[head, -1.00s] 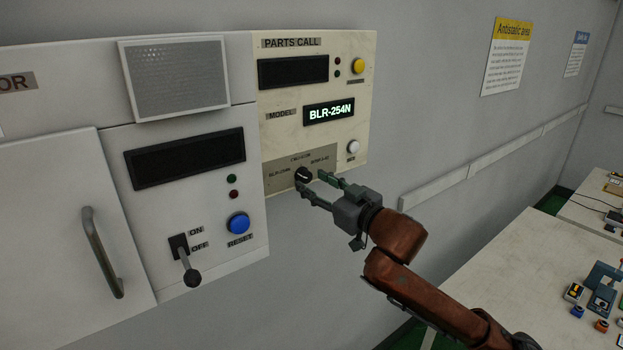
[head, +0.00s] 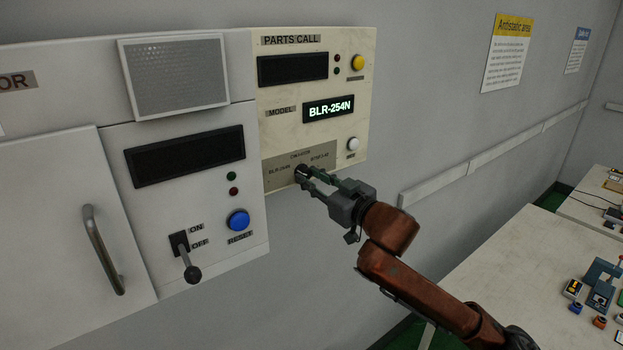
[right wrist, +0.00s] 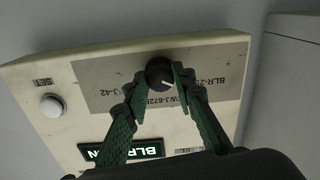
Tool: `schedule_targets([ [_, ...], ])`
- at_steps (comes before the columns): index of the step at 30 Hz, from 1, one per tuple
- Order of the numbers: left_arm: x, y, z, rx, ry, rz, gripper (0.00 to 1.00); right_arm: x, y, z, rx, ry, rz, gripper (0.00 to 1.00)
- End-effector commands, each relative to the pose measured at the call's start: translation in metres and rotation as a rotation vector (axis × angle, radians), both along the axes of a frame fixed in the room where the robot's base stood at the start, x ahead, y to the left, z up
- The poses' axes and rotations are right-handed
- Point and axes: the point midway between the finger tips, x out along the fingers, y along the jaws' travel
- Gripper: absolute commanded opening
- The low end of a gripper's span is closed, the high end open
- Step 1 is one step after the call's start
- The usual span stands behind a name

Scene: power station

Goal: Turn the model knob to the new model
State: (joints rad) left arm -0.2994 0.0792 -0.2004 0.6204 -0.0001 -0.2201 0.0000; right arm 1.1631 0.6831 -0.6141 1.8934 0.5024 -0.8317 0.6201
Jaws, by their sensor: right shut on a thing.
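The model knob (head: 301,172) is a small black dial on a grey label plate (head: 325,160) low on the cream parts call panel. Several model names are printed around it. My right gripper (head: 304,176) is shut on the knob, with a green finger on each side. In the right wrist view, the knob (right wrist: 159,73) sits between the fingertips and shows a white pointer line. The model display (head: 329,109) reads BLR-254N. My left gripper is in neither view.
A white set button (head: 352,144) is just above and right of the knob. To the left are a blue reset button (head: 238,220) and an on/off lever (head: 187,264). A worktable (head: 510,275) with parts stands at the right.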

Motion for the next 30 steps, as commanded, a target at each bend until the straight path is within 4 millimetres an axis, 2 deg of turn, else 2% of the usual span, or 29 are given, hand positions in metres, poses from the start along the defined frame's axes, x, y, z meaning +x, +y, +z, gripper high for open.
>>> schedule_targets([
  [14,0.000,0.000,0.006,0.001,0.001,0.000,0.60,0.000,0.000,0.000,0.064,0.048,0.001,0.00],
  [30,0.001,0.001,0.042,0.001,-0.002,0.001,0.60,-0.001,0.001,0.002,0.438,0.321,0.001,0.00],
])
